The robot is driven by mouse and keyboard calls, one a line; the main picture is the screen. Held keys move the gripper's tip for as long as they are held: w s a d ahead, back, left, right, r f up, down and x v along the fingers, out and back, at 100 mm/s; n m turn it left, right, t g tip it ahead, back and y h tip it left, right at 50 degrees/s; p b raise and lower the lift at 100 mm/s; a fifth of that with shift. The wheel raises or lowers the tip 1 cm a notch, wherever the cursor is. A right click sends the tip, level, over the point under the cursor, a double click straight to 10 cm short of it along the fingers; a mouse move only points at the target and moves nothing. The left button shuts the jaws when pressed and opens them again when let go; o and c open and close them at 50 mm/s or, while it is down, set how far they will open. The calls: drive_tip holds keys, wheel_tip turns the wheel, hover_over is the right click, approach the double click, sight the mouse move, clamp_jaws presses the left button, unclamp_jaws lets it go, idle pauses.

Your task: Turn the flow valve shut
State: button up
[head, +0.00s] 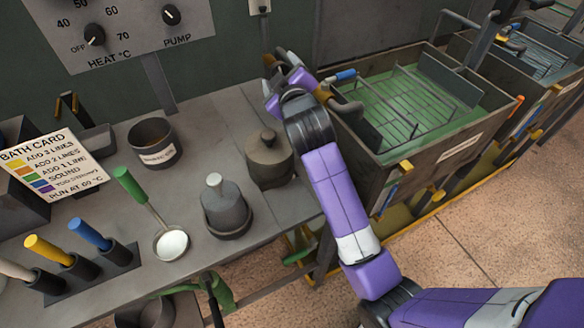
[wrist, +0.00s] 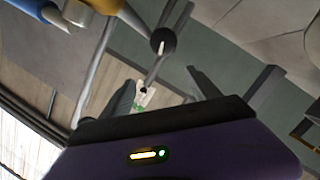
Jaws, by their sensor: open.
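My gripper (head: 274,64) is at the back left corner of the near tank, in front of the wall. Its two dark fingers (wrist: 165,95) are spread apart in the wrist view, with nothing seen between them but background. A blue-ended handle (head: 343,76) sits on the tank's back left edge, right of my gripper, beside an orange-brown cylinder (head: 326,94). Which of these fittings is the flow valve I cannot tell for sure. In the wrist view a dark round knob or pipe end (wrist: 163,40) with a cream mark lies beyond the fingers, and no contact shows.
The near tank (head: 447,135) holds green liquid and a wire rack. A grey bench (head: 108,219) carries a lidded pot (head: 269,158), a grey weight-like object (head: 225,208), a ladle (head: 171,243) and colored handles. A control panel (head: 133,28) hangs above.

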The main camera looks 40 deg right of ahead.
drive_tip(key=s+a+f+t+y, duration=0.2)
drive_tip(key=s+a, duration=0.6)
drive_tip(key=s, duration=0.2)
drive_tip(key=s+a+f+m+t+y, duration=0.1)
drive_tip(key=s+a+t+y, duration=0.1)
drive_tip(key=s+a, duration=0.6)
drive_tip(key=shift+s+f+m+t+y+p, duration=0.4)
drive_tip(key=shift+s+y, duration=0.3)
drive_tip(key=shift+s, duration=0.6)
